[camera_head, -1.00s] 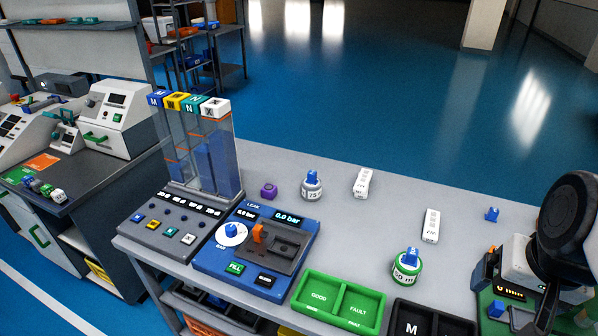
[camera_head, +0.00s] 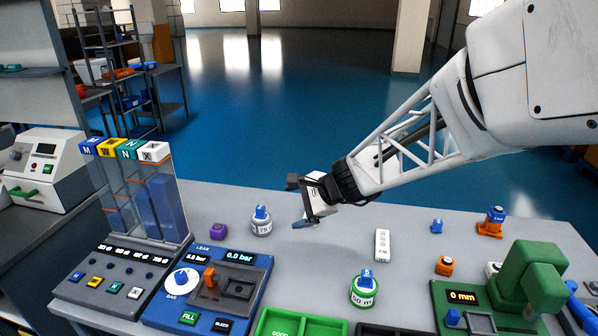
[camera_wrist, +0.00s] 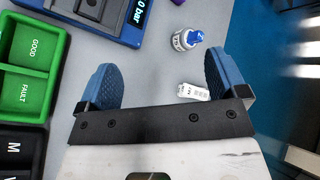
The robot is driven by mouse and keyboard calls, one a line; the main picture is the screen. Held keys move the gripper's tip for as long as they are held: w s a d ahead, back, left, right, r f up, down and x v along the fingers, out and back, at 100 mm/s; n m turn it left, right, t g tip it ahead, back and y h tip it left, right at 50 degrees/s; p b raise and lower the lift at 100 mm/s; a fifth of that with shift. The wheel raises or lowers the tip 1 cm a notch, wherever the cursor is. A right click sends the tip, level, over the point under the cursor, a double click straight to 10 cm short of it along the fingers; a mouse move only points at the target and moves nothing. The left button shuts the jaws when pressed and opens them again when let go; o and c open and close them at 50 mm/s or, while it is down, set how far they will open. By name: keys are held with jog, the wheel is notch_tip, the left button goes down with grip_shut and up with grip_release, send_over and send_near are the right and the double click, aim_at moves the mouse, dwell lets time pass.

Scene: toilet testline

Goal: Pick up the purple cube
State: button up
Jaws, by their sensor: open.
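The purple cube (camera_head: 218,230) sits on the grey bench between the tank tower and a white-and-blue bottle in the head view. In the wrist view only a sliver of the purple cube (camera_wrist: 178,2) shows at the top edge. My gripper (camera_head: 305,222) hangs above the bench, to the right of the cube and the bottle. In the wrist view its two blue fingers (camera_wrist: 160,82) are wide apart with nothing held between them.
The white-and-blue bottle (camera_head: 262,222) stands close to the right of the cube. The tank tower (camera_head: 150,205) and blue leak tester (camera_head: 215,290) lie left and in front. A white block (camera_head: 382,245), a green-banded bottle (camera_head: 365,290) and a green tray (camera_head: 300,325) are to the right.

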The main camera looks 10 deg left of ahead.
jog(key=w+a+f+m+t+y, duration=0.1)
jog(key=w+a+f+m, duration=0.3)
jog(key=a, duration=0.3)
jog(key=w+a+f+m+y, duration=0.1)
jog(key=w+a+f+m, duration=0.1)
jog(key=w+a+f, duration=0.35)
jog(key=m+t, duration=0.3)
jog(key=m, duration=0.4)
send_near(218, 228)
jog(key=shift+w+a+f+y, duration=0.3)
jog(key=shift+w+a+f, duration=0.4)
jog(key=shift+w+a, duration=0.2)
jog(key=shift+a+g, duration=0.1)
jog(key=shift+g, duration=0.2)
jog(key=shift+x, duration=1.15)
jog(key=shift+a, duration=0.1)
jog(key=shift+x, duration=2.5)
